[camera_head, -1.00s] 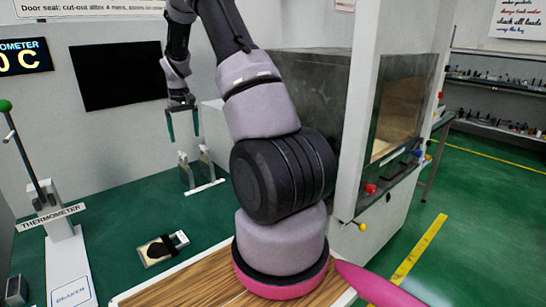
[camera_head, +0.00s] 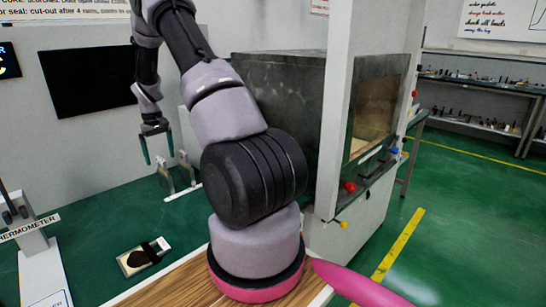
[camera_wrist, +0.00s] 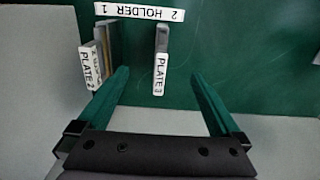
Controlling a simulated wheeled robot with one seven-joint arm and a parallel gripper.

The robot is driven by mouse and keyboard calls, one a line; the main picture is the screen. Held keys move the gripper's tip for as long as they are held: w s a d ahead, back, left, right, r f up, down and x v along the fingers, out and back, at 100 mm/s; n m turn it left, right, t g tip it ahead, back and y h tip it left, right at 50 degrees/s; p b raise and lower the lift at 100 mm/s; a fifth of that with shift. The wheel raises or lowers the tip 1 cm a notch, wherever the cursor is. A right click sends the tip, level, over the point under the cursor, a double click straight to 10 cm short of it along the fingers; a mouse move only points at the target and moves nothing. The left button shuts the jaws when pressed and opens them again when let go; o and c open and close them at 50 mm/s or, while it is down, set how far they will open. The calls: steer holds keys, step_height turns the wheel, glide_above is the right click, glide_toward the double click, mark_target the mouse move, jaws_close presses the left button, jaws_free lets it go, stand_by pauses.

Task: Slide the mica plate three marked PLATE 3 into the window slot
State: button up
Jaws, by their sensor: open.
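The mica plate marked PLATE 3 (camera_wrist: 161,50) stands on edge in the holder (camera_wrist: 140,12), its white label facing up in the wrist view. A second plate marked PLATE 2 (camera_wrist: 90,66) stands to its left. My gripper (camera_wrist: 161,75) is open and empty, one green finger on each side of the PLATE 3 label; I cannot tell the height gap. In the head view my gripper (camera_head: 157,159) hangs just above and left of the holder (camera_head: 182,190). The large metal cabinet (camera_head: 278,105) has a tan window area (camera_head: 372,112) on its right face; I cannot make out the slot.
A small framed plate with a dark blotch (camera_head: 131,262) lies on the green bench near the wooden board (camera_head: 180,285). A thermometer stand (camera_head: 40,262) is at left. A white post (camera_head: 343,110) stands before the cabinet. Bench around the holder is largely clear.

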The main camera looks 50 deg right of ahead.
steer(key=shift+f, duration=2.3)
jaws_close()
steer(key=shift+r, duration=0.15)
stand_by(0.4)
steer(key=shift+r, duration=2.85)
